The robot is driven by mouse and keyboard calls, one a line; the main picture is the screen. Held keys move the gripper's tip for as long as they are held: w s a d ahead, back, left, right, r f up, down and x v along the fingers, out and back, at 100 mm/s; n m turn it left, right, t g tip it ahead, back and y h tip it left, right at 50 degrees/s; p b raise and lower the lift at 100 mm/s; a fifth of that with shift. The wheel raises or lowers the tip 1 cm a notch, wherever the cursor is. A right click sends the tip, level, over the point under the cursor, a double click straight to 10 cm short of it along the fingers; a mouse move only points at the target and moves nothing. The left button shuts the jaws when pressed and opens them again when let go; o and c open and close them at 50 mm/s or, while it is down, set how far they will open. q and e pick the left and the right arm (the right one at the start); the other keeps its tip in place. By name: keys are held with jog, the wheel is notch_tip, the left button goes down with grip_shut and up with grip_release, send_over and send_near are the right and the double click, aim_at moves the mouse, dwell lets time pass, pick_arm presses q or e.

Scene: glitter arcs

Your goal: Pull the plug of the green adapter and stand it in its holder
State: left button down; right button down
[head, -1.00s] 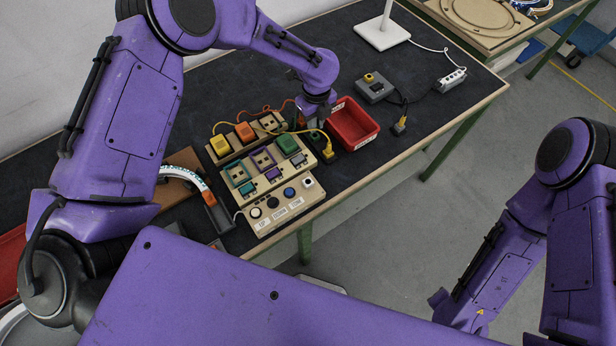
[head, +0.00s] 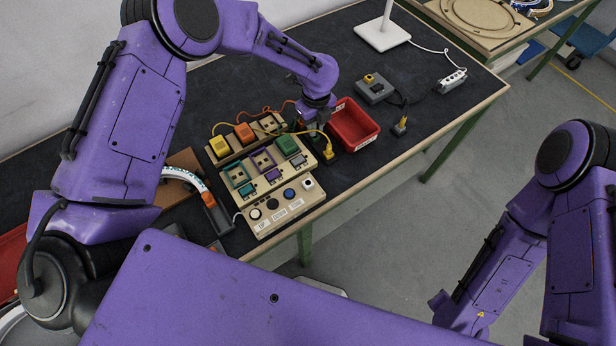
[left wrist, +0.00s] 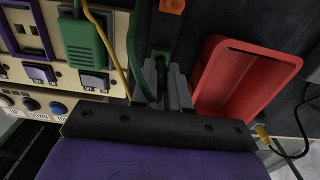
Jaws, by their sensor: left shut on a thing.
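The green adapter (head: 288,145) sits at the right end of the beige panel. It also shows in the left wrist view (left wrist: 86,42), at the upper left. My left gripper (head: 317,124) is low over the table, right of the adapter and beside the red bin. In the left wrist view my left gripper (left wrist: 163,72) is shut on the green plug, which shows as a narrow green part with a green cable between the grey fingers. The fingers hide most of the plug and what is under it, so I cannot tell whether it touches a holder. My right gripper is out of view.
The red bin (head: 347,137) stands close to the right of my left gripper. A yellow plug (head: 327,154) with its cable is just in front of the gripper. A grey box (head: 374,88) and a white lamp base (head: 382,35) stand farther back. The back left tabletop is clear.

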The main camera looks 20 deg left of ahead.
pick_arm(q)
jog(key=shift+f+b, duration=0.35)
jog(key=shift+f, duration=0.3)
dwell(0.6)
dwell(0.3)
jog(key=c, duration=1.1)
grip_release()
jog(key=shift+o, duration=0.2)
jog(key=shift+r, duration=0.1)
jog(key=shift+r+p, duration=3.2)
jog(key=shift+r, duration=0.5)
